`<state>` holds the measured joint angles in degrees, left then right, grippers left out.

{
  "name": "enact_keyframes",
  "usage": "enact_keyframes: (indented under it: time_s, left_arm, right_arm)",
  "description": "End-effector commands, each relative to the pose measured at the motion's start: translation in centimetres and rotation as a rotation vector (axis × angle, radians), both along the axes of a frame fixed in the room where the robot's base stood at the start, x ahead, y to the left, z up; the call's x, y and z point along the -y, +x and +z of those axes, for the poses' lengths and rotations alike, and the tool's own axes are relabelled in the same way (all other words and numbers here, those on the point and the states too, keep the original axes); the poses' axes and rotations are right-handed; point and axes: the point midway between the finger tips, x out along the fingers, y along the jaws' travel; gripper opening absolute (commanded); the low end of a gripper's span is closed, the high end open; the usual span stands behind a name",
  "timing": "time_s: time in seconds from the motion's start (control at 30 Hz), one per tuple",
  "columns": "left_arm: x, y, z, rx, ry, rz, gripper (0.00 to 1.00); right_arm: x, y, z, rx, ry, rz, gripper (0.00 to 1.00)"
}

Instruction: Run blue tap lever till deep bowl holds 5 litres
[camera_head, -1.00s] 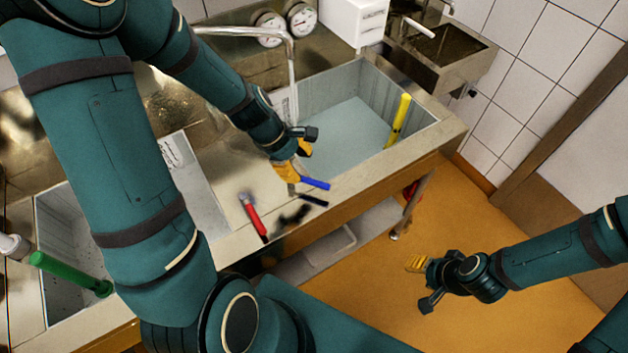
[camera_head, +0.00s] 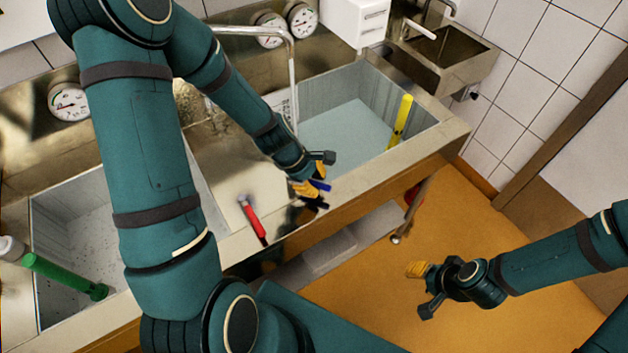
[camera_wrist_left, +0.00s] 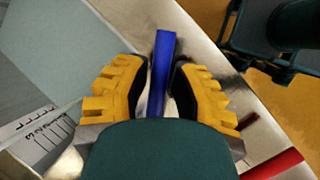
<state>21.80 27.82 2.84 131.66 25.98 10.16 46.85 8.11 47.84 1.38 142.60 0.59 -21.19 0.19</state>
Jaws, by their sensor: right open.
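My right gripper (camera_head: 420,290) is open and empty above the floor.
A red lever (camera_head: 254,222) lies left of the blue one. A yellow pipe (camera_head: 400,122) stands in the right basin and a green pipe (camera_head: 65,275) in the left basin (camera_head: 50,215). Round gauges (camera_head: 301,19) are on the back wall. The orange floor (camera_head: 350,300) is open.

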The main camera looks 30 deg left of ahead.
Motion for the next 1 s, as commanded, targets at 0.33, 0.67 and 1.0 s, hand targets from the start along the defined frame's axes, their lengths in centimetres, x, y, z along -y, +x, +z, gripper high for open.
enact_keyframes:
  time_s: [0.33, 0.67, 1.0]
  left_arm:
    - [0.0, -0.1, 0.0, -0.001, 0.000, 0.000, 0.00]
    - [0.1, -0.6, -0.1, -0.004, -0.001, -0.065, 0.00]
    - [-0.1, -2.2, -0.1, -0.005, -0.003, -0.302, 0.00]
  right_arm:
    - [0.0, 0.0, 0.0, 0.000, 0.000, 0.000, 0.47]
    - [0.0, 0.0, 0.0, 0.000, 0.000, 0.000, 0.47]
    - [0.0, 0.0, 0.4, 0.000, 0.001, 0.000, 0.47]
